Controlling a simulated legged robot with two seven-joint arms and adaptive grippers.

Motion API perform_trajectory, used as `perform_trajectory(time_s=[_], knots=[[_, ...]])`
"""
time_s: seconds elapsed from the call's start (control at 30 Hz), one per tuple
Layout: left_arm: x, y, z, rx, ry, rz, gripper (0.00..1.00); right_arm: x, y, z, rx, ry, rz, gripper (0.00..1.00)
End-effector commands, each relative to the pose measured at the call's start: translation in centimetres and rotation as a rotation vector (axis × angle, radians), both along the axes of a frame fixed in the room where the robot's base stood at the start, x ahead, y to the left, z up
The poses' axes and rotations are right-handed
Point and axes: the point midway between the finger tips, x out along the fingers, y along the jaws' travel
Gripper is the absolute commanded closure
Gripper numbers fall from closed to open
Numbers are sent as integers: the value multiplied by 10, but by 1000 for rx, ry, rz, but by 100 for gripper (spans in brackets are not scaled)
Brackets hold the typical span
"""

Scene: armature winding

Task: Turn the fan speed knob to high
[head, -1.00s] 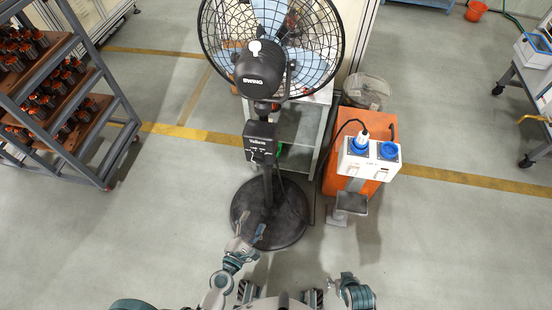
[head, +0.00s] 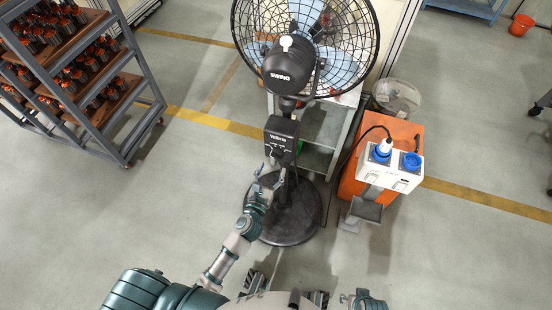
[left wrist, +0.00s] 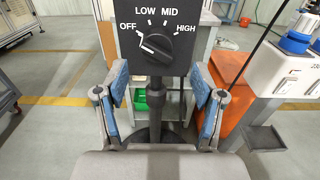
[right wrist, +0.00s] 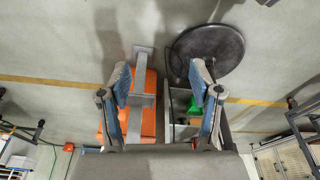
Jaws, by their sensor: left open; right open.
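The black fan control box (head: 281,138) sits on the pole of the standing fan (head: 305,45). In the left wrist view its dark speed knob (left wrist: 157,45) faces me, with marks OFF, LOW, MID and HIGH around it. The knob's white line lies on its left side, near OFF. My left gripper (head: 267,182) is open just below the box. In its wrist view the blue-padded fingers (left wrist: 158,84) stand apart below the knob, with nothing between them but the pole behind. My right gripper (right wrist: 163,84) is open and empty, low at the bottom of the head view.
The round black fan base (head: 290,222) stands on the floor ahead. An orange unit (head: 352,183) with a white box of blue sockets (head: 402,177) stands right of the fan. A rack (head: 130,125) of parts stands at left. The floor between rack and fan is clear.

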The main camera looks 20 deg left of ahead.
Motion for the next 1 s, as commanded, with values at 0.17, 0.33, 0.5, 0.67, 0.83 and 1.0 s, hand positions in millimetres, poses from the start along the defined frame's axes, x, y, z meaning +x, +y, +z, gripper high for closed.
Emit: perform_trajectory(time_s=[0.17, 0.33, 0.5, 0.67, 0.83, 1.0], knots=[[32, 0, -1, 0, -1, 1, 31, -1, 1, 4, 1, -4, 0, 36], [47, -1, -1, 2, 0, 1, 31, -2, 0, 7, 2, -2, -1, 36], [50, -2, 0, 1, 0, 1, 31, -3, 0, 8, 1, -1, -1, 36], [50, -2, 0, 1, 0, 0, 31, -3, 0, 9, 1, -1, -1, 36], [50, -2, 0, 1, 0, 0, 74, -3, 0, 9, 0, -2, 0, 36], [50, -2, 0, 1, 0, -1, 91, -2, -1, 9, -1, -2, 0, 36]])
